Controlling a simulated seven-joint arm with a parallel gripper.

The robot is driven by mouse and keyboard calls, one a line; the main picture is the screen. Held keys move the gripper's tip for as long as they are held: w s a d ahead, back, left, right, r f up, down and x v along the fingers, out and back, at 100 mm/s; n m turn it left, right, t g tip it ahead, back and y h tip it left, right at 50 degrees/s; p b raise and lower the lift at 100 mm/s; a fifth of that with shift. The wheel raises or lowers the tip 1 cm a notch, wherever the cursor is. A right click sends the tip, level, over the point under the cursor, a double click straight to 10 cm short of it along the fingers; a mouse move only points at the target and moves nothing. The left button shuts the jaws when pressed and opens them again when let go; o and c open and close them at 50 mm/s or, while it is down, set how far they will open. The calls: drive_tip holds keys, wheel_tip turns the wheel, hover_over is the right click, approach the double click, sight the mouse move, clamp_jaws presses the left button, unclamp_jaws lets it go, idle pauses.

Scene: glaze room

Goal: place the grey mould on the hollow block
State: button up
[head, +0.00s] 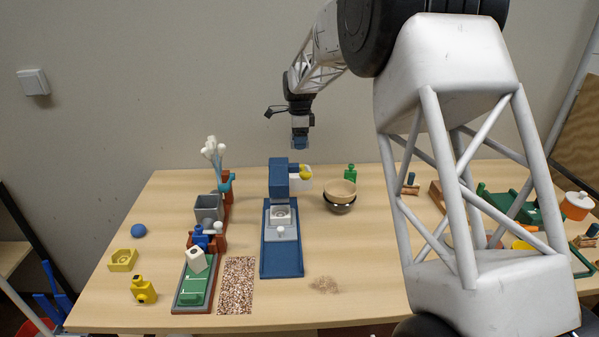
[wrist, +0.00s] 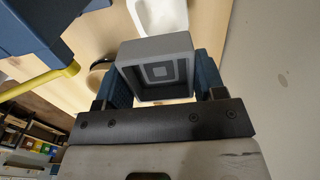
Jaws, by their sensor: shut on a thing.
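My gripper (head: 300,145) hangs high above the back of the table, behind the blue press. In the wrist view its two blue fingers (wrist: 162,82) are shut on the grey mould (wrist: 155,48), a square grey piece with stepped square recesses in its face. In the head view the mould cannot be made out between the fingers. A yellow block (head: 123,260) with a hollow in its top lies at the table's front left. I cannot tell for sure which is the hollow block.
A grey bin (head: 208,208) and a blue ball (head: 138,231) are left. The front right centre is mostly clear.

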drive_tip(key=shift+f, duration=2.5)
drive_tip(key=shift+f, duration=0.1)
drive_tip(key=shift+f, duration=2.4)
drive_tip(key=shift+f, duration=0.1)
drive_tip(key=o, duration=0.9)
drive_tip(key=shift+o, duration=0.2)
wheel_tip(320, 180, up, 12)
drive_tip(key=shift+r, duration=0.15)
